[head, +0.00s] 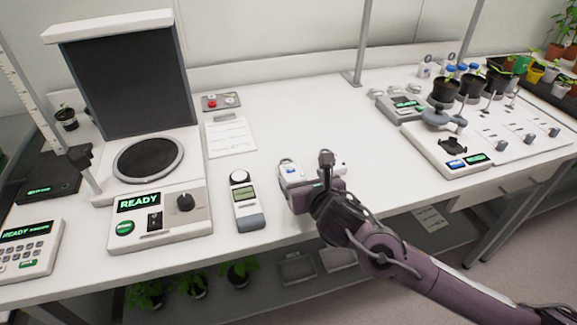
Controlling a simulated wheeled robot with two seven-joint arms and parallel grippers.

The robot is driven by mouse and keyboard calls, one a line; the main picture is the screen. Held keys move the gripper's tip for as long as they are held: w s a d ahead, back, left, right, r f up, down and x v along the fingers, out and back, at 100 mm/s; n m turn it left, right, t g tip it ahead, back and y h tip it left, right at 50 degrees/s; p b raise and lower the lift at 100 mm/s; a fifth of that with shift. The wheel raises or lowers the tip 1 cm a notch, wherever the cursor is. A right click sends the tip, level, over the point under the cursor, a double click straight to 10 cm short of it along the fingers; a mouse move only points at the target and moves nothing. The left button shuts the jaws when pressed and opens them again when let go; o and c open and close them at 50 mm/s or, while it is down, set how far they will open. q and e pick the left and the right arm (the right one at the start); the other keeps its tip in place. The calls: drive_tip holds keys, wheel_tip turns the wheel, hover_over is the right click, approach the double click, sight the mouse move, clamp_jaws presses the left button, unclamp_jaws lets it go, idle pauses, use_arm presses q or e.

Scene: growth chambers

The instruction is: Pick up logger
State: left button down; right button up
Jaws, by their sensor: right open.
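A small white logger (290,169) with a blue patch and a loop on top is on the white bench, right of the handheld meter. My right gripper (312,177) comes in from the lower right and is open at the logger. The gripper hides part of the logger, and I cannot tell whether the fingers touch it. My left gripper is out of view.
A handheld meter (246,203) lies close on the left, beside a machine reading READY (150,212). A paper sheet (230,137) lies behind. A plant-pot station (445,147) stands at right. The bench between is clear.

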sight(293, 173)
drive_tip(key=shift+w+a+f, duration=0.2)
drive_tip(key=shift+w, duration=0.3)
drive_tip(key=shift+w+a+f, duration=0.1)
drive_tip(key=shift+w+a, duration=0.1)
drive_tip(key=x, duration=0.1)
drive_tip(key=p+x, duration=0.1)
drive_tip(key=x, duration=0.1)
drive_tip(key=shift+w+a+f, duration=0.2)
drive_tip(key=shift+a, duration=0.1)
drive_tip(key=shift+w+a+f, duration=0.1)
drive_tip(key=shift+w+a, duration=0.05)
drive_tip(key=shift+w, duration=0.15)
drive_tip(key=shift+w+f, duration=0.15)
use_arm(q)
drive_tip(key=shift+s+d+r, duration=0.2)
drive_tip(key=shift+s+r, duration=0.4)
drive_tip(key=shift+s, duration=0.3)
use_arm(e)
drive_tip(key=c, duration=1.2)
